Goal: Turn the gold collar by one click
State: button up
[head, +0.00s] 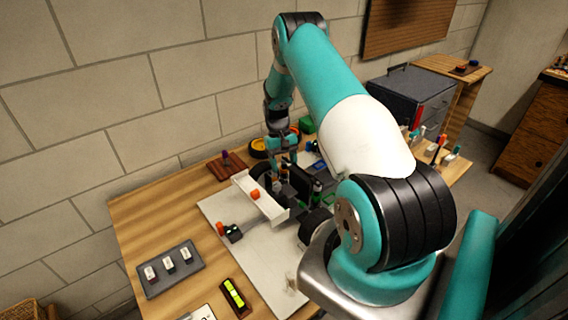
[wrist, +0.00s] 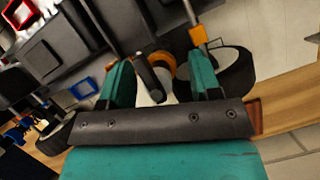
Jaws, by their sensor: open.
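My gripper (wrist: 160,68) shows in the wrist view as two teal fingers spread apart. Between and just beyond them are a short dark cylinder (wrist: 152,78) and a gold-orange ring (wrist: 161,57), which looks like the gold collar. I cannot tell whether either finger touches it. A second orange piece (wrist: 198,35) sits on a thin metal rod above the right finger. In the head view my gripper (head: 277,172) is lowered over the racecar, behind its white wing (head: 262,201). The collar cannot be made out there, and the fingertips are small and partly hidden.
Black wheels (wrist: 228,72) flank the work area. A grey tray (head: 170,270) with several small blocks lies at the table's front left. A yellow level (head: 234,293) lies nearby. A grey drawer cabinet (head: 412,95) stands behind, right. The table's left side is mostly clear.

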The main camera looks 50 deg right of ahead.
jog(key=b+v, duration=0.3)
jog(key=v, duration=1.4)
jog(key=shift+r, duration=0.15)
jog(key=shift+w+d, duration=0.1)
jog(key=shift+w, duration=0.05)
